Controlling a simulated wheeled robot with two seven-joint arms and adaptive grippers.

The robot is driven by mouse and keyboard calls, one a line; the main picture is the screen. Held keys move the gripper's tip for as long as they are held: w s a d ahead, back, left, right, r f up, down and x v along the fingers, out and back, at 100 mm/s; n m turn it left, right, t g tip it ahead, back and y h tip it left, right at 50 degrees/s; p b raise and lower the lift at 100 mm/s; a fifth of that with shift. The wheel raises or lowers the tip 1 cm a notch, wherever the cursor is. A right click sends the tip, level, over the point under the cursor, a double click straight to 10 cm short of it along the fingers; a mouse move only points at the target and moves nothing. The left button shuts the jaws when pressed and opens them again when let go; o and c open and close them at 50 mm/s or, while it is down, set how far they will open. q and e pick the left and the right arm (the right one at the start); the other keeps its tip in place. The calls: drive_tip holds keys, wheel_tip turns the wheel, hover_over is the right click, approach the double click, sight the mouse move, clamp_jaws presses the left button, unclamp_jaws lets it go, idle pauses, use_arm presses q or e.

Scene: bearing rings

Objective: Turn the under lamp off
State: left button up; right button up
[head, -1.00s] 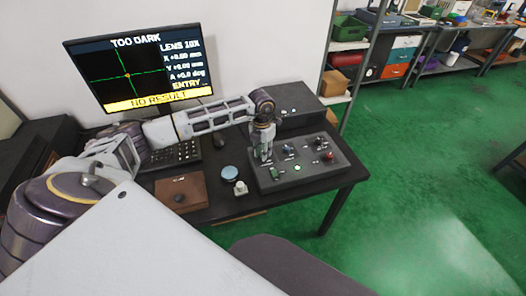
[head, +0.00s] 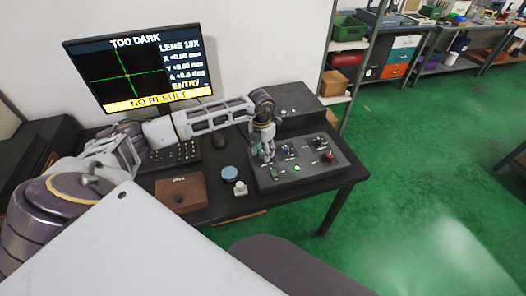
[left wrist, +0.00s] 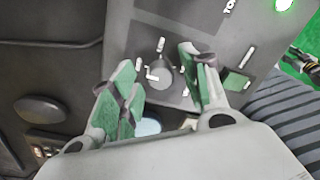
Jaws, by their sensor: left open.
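The dark control panel (head: 308,170) stands on the right part of the black table and carries knobs, a green switch and a red button (head: 329,156). My left gripper (head: 267,157) is over the panel's left side, pointing down. In the left wrist view its green-padded fingers (left wrist: 165,92) are apart and empty. A round grey knob (left wrist: 161,77) with white marks around it shows between them. A green rocker switch (left wrist: 236,80) lies just right of the right finger. The labels are too small or cut off to tell which control is the under lamp's. My right gripper is not in view.
The monitor (head: 140,72) reads "TOO DARK" and "NO RESULT". A green light (left wrist: 284,4) glows on the panel. A brown box (head: 181,194), a blue-topped round item (head: 229,173) and a small white piece (head: 240,188) stand left of the panel. A keyboard (head: 172,155) lies behind.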

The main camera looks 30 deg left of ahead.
sight(262, 152)
use_arm(q)
wheel_tip(262, 152, up, 12)
drive_tip(key=shift+a, duration=0.25)
idle(0.5)
drive_tip(key=shift+w, duration=0.1)
idle(2.1)
